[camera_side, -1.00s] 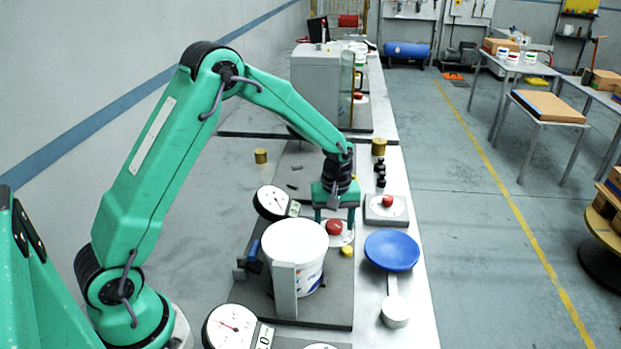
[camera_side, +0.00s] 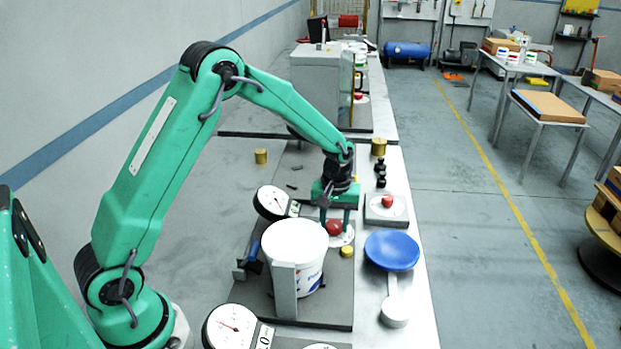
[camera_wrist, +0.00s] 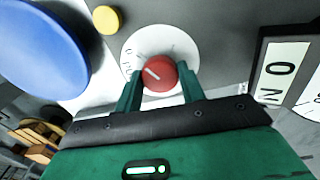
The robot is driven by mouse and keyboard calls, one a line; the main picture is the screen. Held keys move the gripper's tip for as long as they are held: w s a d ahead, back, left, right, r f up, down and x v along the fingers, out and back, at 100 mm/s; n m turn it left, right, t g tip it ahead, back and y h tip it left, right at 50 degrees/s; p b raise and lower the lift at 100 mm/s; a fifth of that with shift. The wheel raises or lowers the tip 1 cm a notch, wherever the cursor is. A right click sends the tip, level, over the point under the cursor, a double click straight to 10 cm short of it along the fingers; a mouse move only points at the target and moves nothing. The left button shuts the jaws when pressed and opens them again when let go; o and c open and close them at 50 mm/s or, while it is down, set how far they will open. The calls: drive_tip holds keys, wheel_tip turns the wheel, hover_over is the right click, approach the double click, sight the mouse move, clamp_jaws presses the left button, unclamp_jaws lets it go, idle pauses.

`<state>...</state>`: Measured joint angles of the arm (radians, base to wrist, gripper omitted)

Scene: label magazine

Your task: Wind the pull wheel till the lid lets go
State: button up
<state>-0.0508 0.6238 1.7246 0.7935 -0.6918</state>
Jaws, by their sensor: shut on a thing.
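My gripper (camera_side: 337,218) is shut on a red knob (camera_side: 334,227), which sits on a white round dial plate behind the white bucket (camera_side: 296,242). In the wrist view the red knob (camera_wrist: 158,73) lies between the two green fingers, and its pale pointer line slants toward the upper left. The white dial plate (camera_wrist: 180,42) carries printed marks, partly hidden by the fingers.
A blue dish (camera_side: 392,250) stands right of the bucket, with a small yellow knob (camera_side: 347,251) between them. Round gauges (camera_side: 272,202) stand to the left. A second red knob (camera_side: 387,202) is on a box to the right. Black weights (camera_side: 381,172) stand behind it.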

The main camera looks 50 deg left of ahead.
sight(334, 224)
drive_tip(key=m, duration=0.4)
drive_tip(key=shift+m, duration=0.3)
drive_tip(key=m, duration=0.4)
drive_tip(key=shift+m, duration=0.4)
drive_tip(key=o, duration=1)
drive_tip(key=shift+r, duration=3.95)
